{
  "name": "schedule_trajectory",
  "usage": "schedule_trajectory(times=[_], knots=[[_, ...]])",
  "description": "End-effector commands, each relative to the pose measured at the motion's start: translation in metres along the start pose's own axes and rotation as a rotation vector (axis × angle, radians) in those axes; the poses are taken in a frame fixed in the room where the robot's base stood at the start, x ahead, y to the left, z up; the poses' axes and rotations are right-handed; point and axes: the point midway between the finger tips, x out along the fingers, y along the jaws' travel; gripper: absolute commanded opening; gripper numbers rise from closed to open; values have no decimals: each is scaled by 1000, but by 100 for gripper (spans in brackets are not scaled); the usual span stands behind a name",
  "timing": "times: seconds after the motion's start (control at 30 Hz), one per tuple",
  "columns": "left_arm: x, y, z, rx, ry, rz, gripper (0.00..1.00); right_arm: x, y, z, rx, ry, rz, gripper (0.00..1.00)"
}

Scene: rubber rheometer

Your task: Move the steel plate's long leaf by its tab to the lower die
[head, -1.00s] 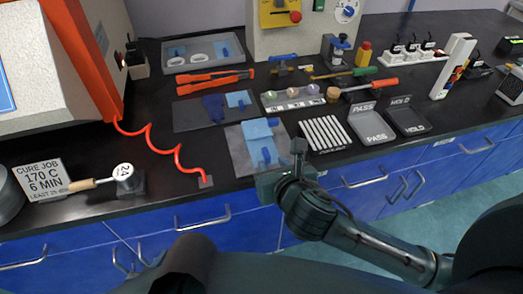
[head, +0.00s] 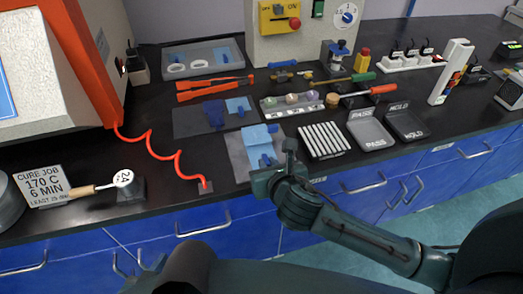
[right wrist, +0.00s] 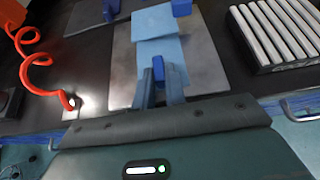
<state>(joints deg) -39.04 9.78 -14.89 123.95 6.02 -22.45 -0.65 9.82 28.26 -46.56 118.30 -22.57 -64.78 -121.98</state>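The grey steel plate (head: 238,158) lies near the bench's front edge. Two overlapping light blue leaves (head: 257,137) lie on it, each with a dark blue tab; the near tab (head: 266,160) points toward the front. In the right wrist view the near tab (right wrist: 157,68) shows between the fingertips of my right gripper (right wrist: 162,78), over the near part of the lower leaf (right wrist: 165,58). The fingers look apart around the tab; contact cannot be told. My left gripper and the lower die are not visible.
A darker plate (head: 190,122) with another leaf lies behind. Several silvery bars on a black rack (head: 323,140) lie close to the right. An orange coiled cord (head: 165,158) runs at the left. PASS (head: 370,132) and HOLD (head: 406,126) trays lie further right.

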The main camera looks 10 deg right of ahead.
Motion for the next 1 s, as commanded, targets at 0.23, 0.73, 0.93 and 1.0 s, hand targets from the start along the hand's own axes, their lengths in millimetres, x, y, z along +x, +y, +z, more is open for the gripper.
schedule_trajectory(times=[0.23,0.73,0.93,1.0], knots=[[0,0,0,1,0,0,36,0,0,0,0,0,0,0],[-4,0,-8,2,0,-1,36,-2,0,5,-1,-1,0,0],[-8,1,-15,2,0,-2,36,-4,0,8,-1,-1,-1,0],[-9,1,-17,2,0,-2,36,-5,0,9,-1,-1,-1,0]])
